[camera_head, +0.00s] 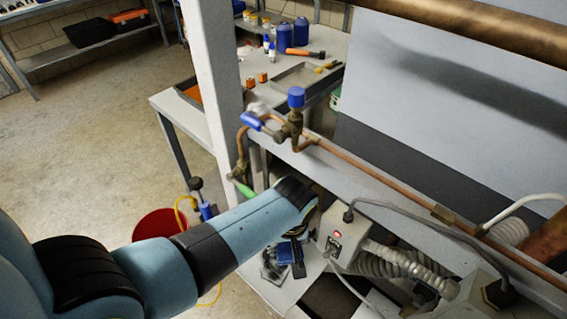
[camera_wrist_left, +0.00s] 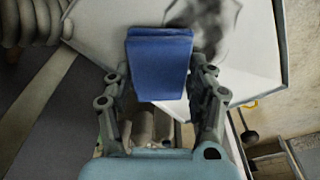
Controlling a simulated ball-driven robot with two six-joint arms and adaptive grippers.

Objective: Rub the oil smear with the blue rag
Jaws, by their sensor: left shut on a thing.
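The blue rag (camera_wrist_left: 160,62) is a folded blue block between the fingers of my left gripper (camera_wrist_left: 162,85) in the left wrist view. The gripper is shut on it. In the head view the rag (camera_head: 287,252) shows partly below my left wrist, and the fingers are mostly hidden. The oil smear (camera_wrist_left: 212,25) is a dark grey patch on a pale surface, just beyond and right of the rag. It also shows in the head view (camera_head: 272,268), left of the rag. I cannot tell whether the rag touches the surface. My right gripper is in neither view.
A grey box with a red light (camera_head: 337,236) and ribbed hoses stands right of the gripper. A copper pipe with a blue-capped valve (camera_head: 296,98) runs above. A red bucket (camera_head: 160,224) stands on the floor at left. A workbench with bottles is behind.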

